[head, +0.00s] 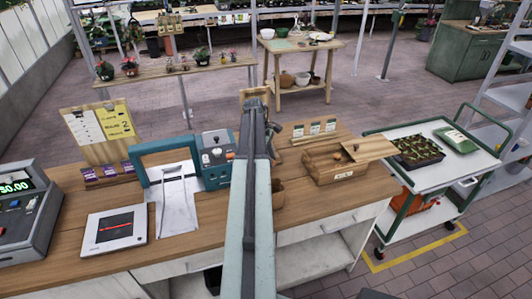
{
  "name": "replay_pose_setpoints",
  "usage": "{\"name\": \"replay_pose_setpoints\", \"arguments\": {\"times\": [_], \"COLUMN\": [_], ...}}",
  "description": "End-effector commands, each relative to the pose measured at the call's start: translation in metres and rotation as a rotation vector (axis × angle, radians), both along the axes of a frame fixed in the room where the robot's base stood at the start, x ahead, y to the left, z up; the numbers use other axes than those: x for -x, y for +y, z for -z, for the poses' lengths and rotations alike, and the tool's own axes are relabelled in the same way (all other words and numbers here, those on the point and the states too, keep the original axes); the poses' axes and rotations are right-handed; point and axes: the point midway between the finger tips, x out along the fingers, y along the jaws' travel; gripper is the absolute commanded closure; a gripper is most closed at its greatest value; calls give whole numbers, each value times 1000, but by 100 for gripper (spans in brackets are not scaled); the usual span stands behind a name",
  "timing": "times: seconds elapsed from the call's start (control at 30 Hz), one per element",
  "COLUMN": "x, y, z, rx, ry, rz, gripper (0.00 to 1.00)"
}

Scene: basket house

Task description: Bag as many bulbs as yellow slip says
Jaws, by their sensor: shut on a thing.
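The yellow slip (116,119) is pinned on a wooden board at the back left of the counter. It carries a large 2; its other text is too small to read. A wooden box (336,175) with a slanted wooden lid stands on the counter at the right, its contents mostly hidden. A small brown rounded thing (277,192) shows partly behind my arm; I cannot tell what it is. My gripper (271,130) is over the middle of the counter, mostly hidden by my arm. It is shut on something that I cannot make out. I cannot pick out a bag with certainty.
A teal scale-like device (217,160), white paper (175,205), a flat white device (113,229) and a cash register (25,215) occupy the counter's left. A white cart (470,170) with a seedling tray stands right. A wooden table (300,45) stands beyond.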

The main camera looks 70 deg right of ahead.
Motion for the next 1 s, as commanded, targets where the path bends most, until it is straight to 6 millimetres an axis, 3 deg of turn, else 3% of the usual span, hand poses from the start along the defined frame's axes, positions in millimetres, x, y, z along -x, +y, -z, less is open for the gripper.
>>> {"name": "replay_pose_setpoints", "arguments": {"times": [0.2, 0.3, 0.4, 0.73, 1.0], "x": [18, 26, 31, 32, 31], "y": [58, 82, 96, 99, 100], "z": [-76, -101, -114, -104, -67], "rx": [0, 0, 0, 0, 0], "ry": [0, 0, 0, 0, 0], "rz": [-5, -6, -7, -8, -8], "gripper": [100, 100, 100, 100, 100]}}
